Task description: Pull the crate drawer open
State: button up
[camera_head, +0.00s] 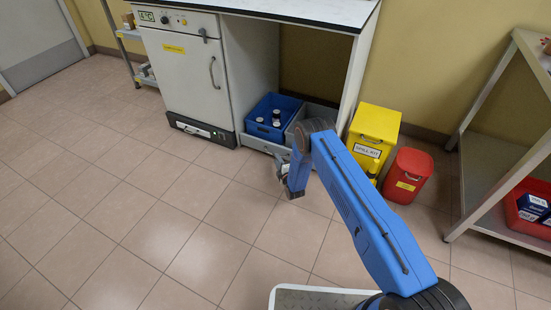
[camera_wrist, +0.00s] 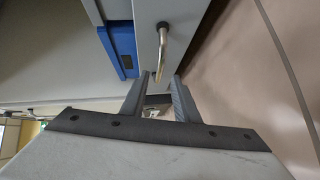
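The crate drawer (camera_head: 262,144) is a low grey drawer under the bench, with a blue crate (camera_head: 261,128) and a grey crate (camera_head: 318,113) in it. It looks shut or nearly so. Part of its front is hidden behind my arm. My gripper (camera_head: 281,169) is low in front of the drawer. In the wrist view my gripper (camera_wrist: 160,80) has its two fingers apart. The metal drawer handle (camera_wrist: 162,42) reaches down to the gap between the fingertips. I cannot tell whether they touch it. The blue crate shows beyond (camera_wrist: 121,45).
White-capped bottles (camera_head: 276,118) stand in the blue crate. A yellow spill kit bin (camera_head: 375,125) and a red bin (camera_head: 407,176) stand to the right. The tiled floor in front is clear.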

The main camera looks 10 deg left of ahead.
jog(key=shift+x, duration=1.7)
jog(key=shift+c, duration=0.7)
grip_shut()
jog(key=shift+s+a, duration=0.2)
jog(key=shift+s, duration=0.2)
jog(key=s+a, duration=0.3)
jog(key=s, duration=0.7)
jog(key=s+a, duration=0.4)
jog(key=s, duration=0.7)
jog(key=s+a, duration=0.4)
jog(key=s, duration=0.7)
jog(key=shift+s+a, duration=0.2)
jog(key=shift+a, duration=0.05)
jog(key=shift+o, duration=0.7)
grip_release()
